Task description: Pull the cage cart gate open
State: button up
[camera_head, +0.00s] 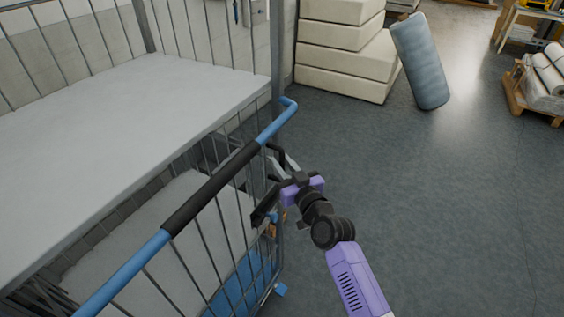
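The cage cart gate (211,186) is a wire frame with a blue top rail and a black sleeve on it. It fills the lower left of the head view, in front of the cart's shelves, and its right end stands near the cart's corner post (276,50). My gripper (264,184) is at the gate's right edge, below the blue rail's bent end. Its dark fingers look spread apart, one higher and one lower, with bars of the gate close by. Whether the fingers touch a bar cannot be told.
The cart's pale upper shelf (130,110) lies behind the gate. Stacked cream foam blocks (340,62) and a leaning blue-grey roll (420,60) stand beyond. A pallet with white rolls (545,80) is at the far right. The grey floor right of the cart is clear.

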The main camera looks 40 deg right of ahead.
grip_shut()
dwell(1.4)
